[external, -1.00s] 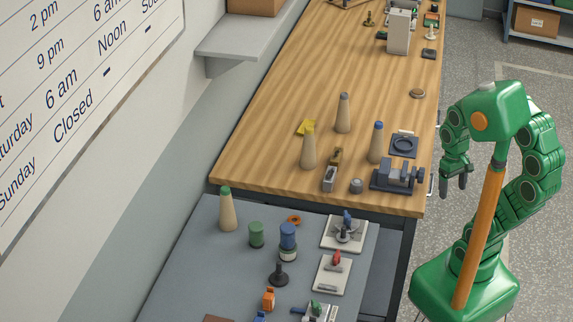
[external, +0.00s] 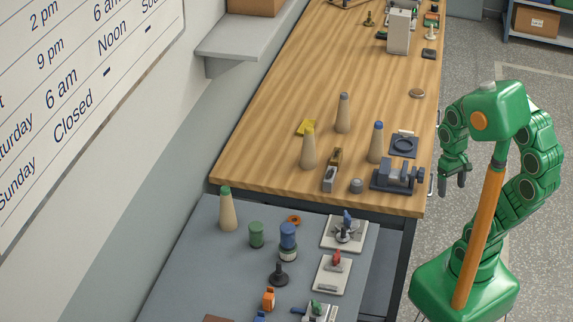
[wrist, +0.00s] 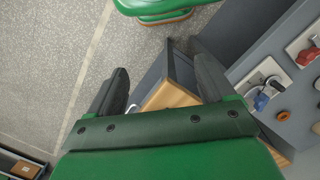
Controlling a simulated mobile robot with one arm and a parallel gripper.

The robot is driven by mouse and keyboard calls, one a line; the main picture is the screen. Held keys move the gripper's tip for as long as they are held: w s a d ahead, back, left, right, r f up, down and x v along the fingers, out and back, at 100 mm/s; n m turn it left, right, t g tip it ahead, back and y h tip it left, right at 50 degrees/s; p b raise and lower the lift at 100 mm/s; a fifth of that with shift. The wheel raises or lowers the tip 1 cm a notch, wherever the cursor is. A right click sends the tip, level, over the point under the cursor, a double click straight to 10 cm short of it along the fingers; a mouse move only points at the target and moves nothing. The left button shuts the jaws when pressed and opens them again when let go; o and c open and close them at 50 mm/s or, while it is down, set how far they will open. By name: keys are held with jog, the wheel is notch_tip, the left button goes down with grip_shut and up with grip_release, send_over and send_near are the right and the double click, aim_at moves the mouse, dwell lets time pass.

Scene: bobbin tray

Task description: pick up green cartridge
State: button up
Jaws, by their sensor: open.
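The green cartridge (external: 257,234) appears to be the short green cylinder standing upright on the grey table in the external view. A blue cylinder (external: 288,235) stands close to its right, and a pale cone with a green tip (external: 227,210) to its left. My gripper (external: 453,185) hangs open and empty beyond the right edge of the wooden bench, far from the cylinder. In the wrist view my open fingers (wrist: 158,62) have nothing between them. A small green patch shows at the right edge there; I cannot tell whether it is the cartridge.
The wooden bench (external: 350,60) carries several cones, a grey vise (external: 398,176) and a dark plate (external: 403,146). On the grey table (external: 190,262) are an orange ring (external: 294,220), a black stand (external: 279,275) and white fixture plates (external: 331,275). Open floor lies right of the bench.

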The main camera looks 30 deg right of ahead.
jog(key=w+d+f+n+t+h, duration=0.1)
jog(key=w+f+n+t+h, duration=0.2)
jog(key=w, duration=1.7)
jog(key=w+a+n+t+y, duration=0.25)
jog(key=w+a+t, duration=0.35)
jog(key=w+a, duration=0.75)
jog(key=w+a+f+n+y, duration=0.1)
jog(key=a+n+y, duration=0.3)
jog(key=a, duration=1)
jog(key=w+a+f+n+y, duration=0.25)
jog(key=a+y, duration=0.35)
jog(key=a, duration=0.8)
jog(key=s+a+f+n+g+y, duration=0.1)
jog(key=s+a+n+g+y, duration=0.25)
jog(key=s+a, duration=0.55)
send_near(251, 232)
jog(key=shift+w+a+f+m, duration=0.25)
jog(key=shift+w+a+f, duration=0.1)
jog(key=shift+w+f, duration=0.2)
jog(key=shift+w+a+f+m, duration=0.2)
jog(key=shift+w+a+f, duration=0.15)
jog(key=shift+w+f, duration=0.2)
jog(key=shift+a+f, duration=0.2)
jog(key=shift+f, duration=0.1)
jog(key=shift+w+a+f, duration=0.1)
jog(key=shift+w+a, duration=0.05)
jog(key=shift+a, duration=0.35)
jog(key=shift+x, duration=3)
jog(key=c, duration=1.1)
